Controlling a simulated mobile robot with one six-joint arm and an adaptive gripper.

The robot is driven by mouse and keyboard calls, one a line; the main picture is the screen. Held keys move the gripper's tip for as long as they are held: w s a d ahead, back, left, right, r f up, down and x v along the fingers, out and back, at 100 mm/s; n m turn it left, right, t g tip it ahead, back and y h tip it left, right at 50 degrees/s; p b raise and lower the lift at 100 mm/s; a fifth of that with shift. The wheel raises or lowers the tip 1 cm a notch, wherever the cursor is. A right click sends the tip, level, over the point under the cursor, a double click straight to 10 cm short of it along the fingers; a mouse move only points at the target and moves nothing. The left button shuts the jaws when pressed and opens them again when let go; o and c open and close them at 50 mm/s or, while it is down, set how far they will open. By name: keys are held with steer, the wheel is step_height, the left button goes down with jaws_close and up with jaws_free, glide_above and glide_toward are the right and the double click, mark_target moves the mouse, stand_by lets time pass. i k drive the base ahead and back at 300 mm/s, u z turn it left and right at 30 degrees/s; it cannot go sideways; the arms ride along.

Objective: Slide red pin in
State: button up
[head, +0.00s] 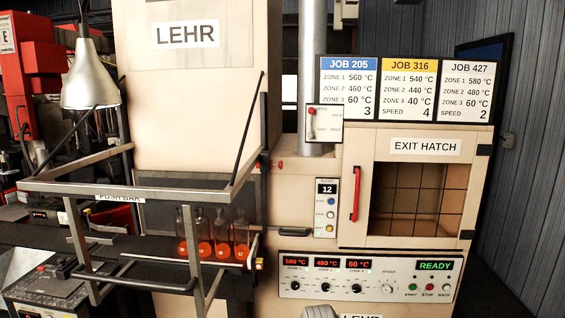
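A small red pin-like piece (275,164) sticks out at the left edge of the beige lehr body (290,190), right of the push-bar frame. It is too small to tell how far in it sits. Another small red and yellow piece (257,264) is at the right end of the lower rail. The tubular push-bar frame (140,187) stands in front of the dark lehr opening. My gripper is not clearly in view. A grey rounded shape shows at the bottom edge, and I cannot tell what it is.
Several bottles with orange liquid (205,240) stand behind the frame. The exit hatch (418,195) has a red handle (356,194) and wire mesh. A control panel (370,277) reads READY. Job cards (406,90) stand above. A lamp (90,75) hangs at left.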

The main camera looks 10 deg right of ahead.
mark_target(280, 164)
steer(key=z, duration=0.05)
steer(key=i, duration=0.25)
steer(key=u, duration=0.1)
steer(key=k, duration=1.35)
steer(key=z, duration=0.3)
steer(key=i, duration=1.85)
steer(key=u, duration=0.4)
